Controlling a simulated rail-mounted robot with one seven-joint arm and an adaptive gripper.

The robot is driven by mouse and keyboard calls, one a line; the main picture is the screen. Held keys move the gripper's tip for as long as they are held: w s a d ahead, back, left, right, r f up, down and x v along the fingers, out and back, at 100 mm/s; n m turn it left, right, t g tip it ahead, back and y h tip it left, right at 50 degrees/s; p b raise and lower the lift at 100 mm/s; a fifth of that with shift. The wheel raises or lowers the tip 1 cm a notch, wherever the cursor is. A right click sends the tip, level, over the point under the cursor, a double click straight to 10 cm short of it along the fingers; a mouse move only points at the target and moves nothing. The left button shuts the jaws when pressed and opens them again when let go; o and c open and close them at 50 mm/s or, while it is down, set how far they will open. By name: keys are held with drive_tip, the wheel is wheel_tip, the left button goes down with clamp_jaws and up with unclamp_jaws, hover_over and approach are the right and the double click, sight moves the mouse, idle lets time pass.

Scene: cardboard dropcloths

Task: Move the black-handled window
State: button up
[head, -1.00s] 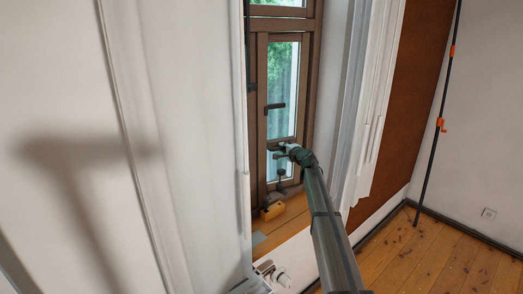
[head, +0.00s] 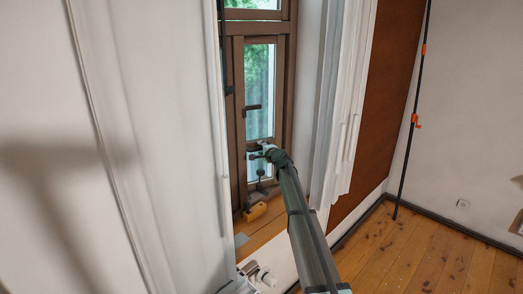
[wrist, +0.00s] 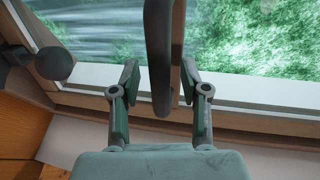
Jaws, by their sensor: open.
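The brown wooden window (head: 239,125) stands in the recess, with green foliage behind its glass. Its black handle (head: 252,107) lies about level on the left side of the sash in the head view. My gripper (head: 259,152) is in front of the sash, lower in the picture than the handle. In the wrist view my gripper (wrist: 159,85) is open, one finger on each side of a long dark bar (wrist: 157,45), which looks like the handle. Gaps show between bar and fingers. I cannot tell how deep the bar sits between them.
A dark round knob (wrist: 54,63) is left of my gripper in the wrist view. White curtains (head: 341,110) flank the recess. A black pole (head: 408,140) stands right, beside open floor (head: 400,255).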

drive_tip(key=v, duration=1.1)
drive_tip(key=shift+s+d, duration=0.2)
drive_tip(key=shift+s, duration=0.15)
drive_tip(key=shift+r, duration=0.15)
